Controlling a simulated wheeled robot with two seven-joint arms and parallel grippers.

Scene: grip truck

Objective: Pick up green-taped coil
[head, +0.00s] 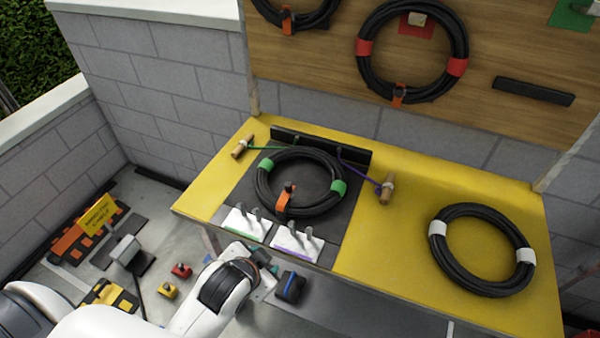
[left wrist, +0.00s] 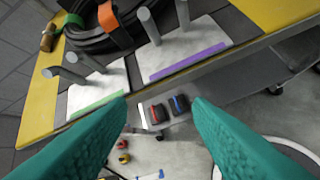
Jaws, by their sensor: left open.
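The green-taped coil (head: 318,209), a black cable ring with two green tape bands and an orange clip, lies on the dark pad of the yellow bench. Part of its black cable and the orange clip show at the top of the left wrist view (left wrist: 92,38). My left gripper (left wrist: 160,104) is open, with teal fingers and nothing between them. In the head view my left gripper (head: 265,262) is at the bench's front edge, short of the coil and apart from it. My right gripper is not in view.
Two white plates with grey pegs (head: 297,243) stand between my left gripper and the coil. A white-taped coil (head: 458,275) lies on the bench at right. A red-taped coil (head: 372,75) hangs on the wooden board. Two wooden handles (head: 386,192) flank the pad.

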